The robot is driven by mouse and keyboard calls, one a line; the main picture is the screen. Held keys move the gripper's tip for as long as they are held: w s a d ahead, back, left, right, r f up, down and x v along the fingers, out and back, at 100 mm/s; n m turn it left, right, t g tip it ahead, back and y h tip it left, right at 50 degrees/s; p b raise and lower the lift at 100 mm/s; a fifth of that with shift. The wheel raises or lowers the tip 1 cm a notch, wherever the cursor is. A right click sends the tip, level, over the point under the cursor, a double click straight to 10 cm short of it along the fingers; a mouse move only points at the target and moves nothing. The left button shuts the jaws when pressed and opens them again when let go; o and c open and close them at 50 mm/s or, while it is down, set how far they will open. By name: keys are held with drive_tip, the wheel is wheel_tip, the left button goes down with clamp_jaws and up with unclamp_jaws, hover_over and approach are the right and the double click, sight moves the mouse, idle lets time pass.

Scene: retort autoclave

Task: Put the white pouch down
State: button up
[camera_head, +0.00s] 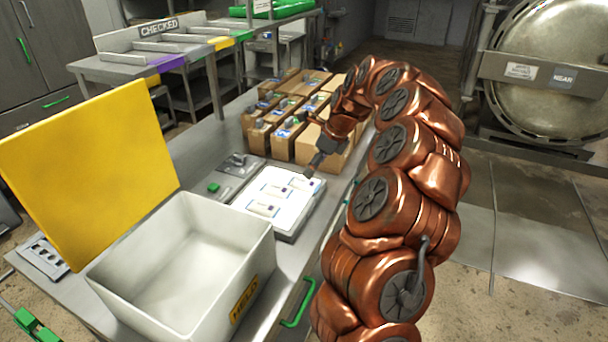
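Several small white pouches with blue marks (263,208) lie on a white tray or pad (291,217) on the steel table. My gripper (309,172) points down over the far right corner of that tray, close to the farthest pouch. It is small and dark in this view. I cannot tell whether its fingers are open or shut, whether it holds a pouch, or whether it touches one. My copper-coloured arm arches over from the right.
A white bin labelled HELD (262,258) with a raised yellow lid (88,175) stands empty in front. Cardboard boxes (282,143) with small items stand behind the tray. A grey device (236,166) lies left of it. A CHECKED rack (170,45) is behind; a round autoclave door (556,75) is right.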

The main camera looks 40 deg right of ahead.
sight(306, 182)
drive_tip(key=shift+p+x, duration=0.4)
drive_tip(key=shift+x, duration=0.85)
drive_tip(key=shift+d+p+x, duration=0.2)
drive_tip(key=shift+p+x, duration=0.35)
drive_tip(key=shift+x, duration=0.75)
drive_tip(key=shift+d+p+x, duration=0.2)
drive_tip(key=shift+p+x, duration=0.3)
drive_tip(key=shift+x, duration=0.8)
drive_tip(key=c, duration=1.3)
drive_tip(key=shift+c, duration=0.2)
